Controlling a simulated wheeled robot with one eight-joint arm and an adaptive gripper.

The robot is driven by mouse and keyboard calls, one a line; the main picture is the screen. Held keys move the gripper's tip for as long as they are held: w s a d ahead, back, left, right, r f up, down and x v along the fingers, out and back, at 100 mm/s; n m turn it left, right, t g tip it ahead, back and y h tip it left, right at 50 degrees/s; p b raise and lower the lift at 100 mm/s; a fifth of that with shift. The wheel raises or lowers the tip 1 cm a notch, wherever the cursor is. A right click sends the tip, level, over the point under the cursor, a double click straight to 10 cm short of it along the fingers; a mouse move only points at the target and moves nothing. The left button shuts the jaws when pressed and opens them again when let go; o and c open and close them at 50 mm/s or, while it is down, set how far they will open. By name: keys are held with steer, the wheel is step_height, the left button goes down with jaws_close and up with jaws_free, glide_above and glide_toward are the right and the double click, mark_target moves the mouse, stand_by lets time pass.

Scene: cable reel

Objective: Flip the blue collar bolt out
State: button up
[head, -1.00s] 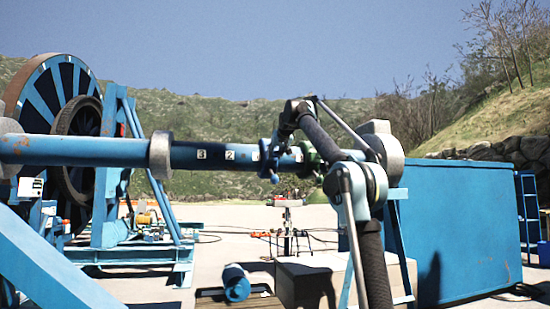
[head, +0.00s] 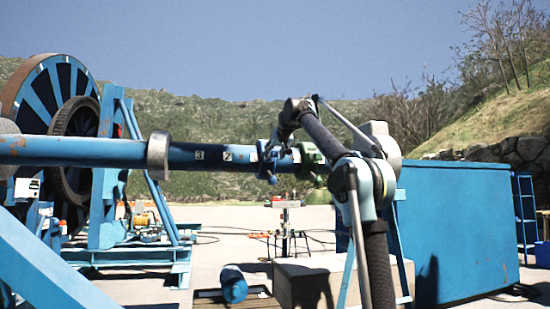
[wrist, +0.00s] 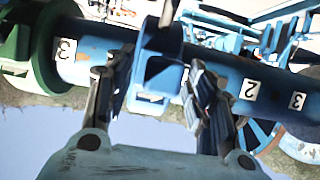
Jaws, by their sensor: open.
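The blue collar (head: 268,160) sits around the long blue shaft (head: 110,152), left of a green collar (head: 309,160). In the wrist view the blue collar (wrist: 162,42) has a blue open bracket (wrist: 154,84) standing out from it towards my palm. My gripper (wrist: 155,68) is open, with one finger on each side of the bracket. I cannot tell whether either finger touches it. The bolt is not clearly distinguishable from the bracket. In the head view my wrist hangs over the collar and the fingers are too small to make out.
The green collar also shows at the left of the wrist view (wrist: 30,46). Numbered white labels mark the shaft. A grey ring (head: 159,155) is farther left on the shaft. A large reel (head: 55,125) stands far left, and a blue container (head: 460,230) stands right.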

steer(key=shift+s, duration=0.1)
steer(key=v, duration=1.1)
steer(key=shift+s+d, duration=0.2)
steer(key=shift+s, duration=0.1)
steer(key=shift+r, duration=0.1)
steer(key=s+d+f+m+g+h, duration=0.15)
steer(key=s+d+f, duration=0.35)
steer(key=f, duration=0.7)
steer(key=s+d+f+g+h, duration=0.15)
steer(key=s+d+f, duration=0.35)
steer(key=f, duration=0.7)
steer(key=s+d+f+g, duration=0.2)
steer(key=s+d+f, duration=0.3)
steer(key=f, duration=0.7)
steer(key=s+d+f+g, duration=0.2)
steer(key=s+f, duration=0.7)
steer(key=f, duration=0.4)
steer(key=s+d+f+m+g, duration=0.1)
steer(key=s+d+f, duration=0.1)
steer(key=s+f, duration=0.8)
steer(key=s+d+f+m+g+h, duration=0.1)
steer(key=s+d+f+g, duration=0.1)
steer(key=s+f, duration=0.8)
step_height(320, 180, down, 8)
steer(key=shift+r+g, duration=0.1)
steer(key=shift+g, duration=0.2)
steer(key=shift+s+d, duration=0.1)
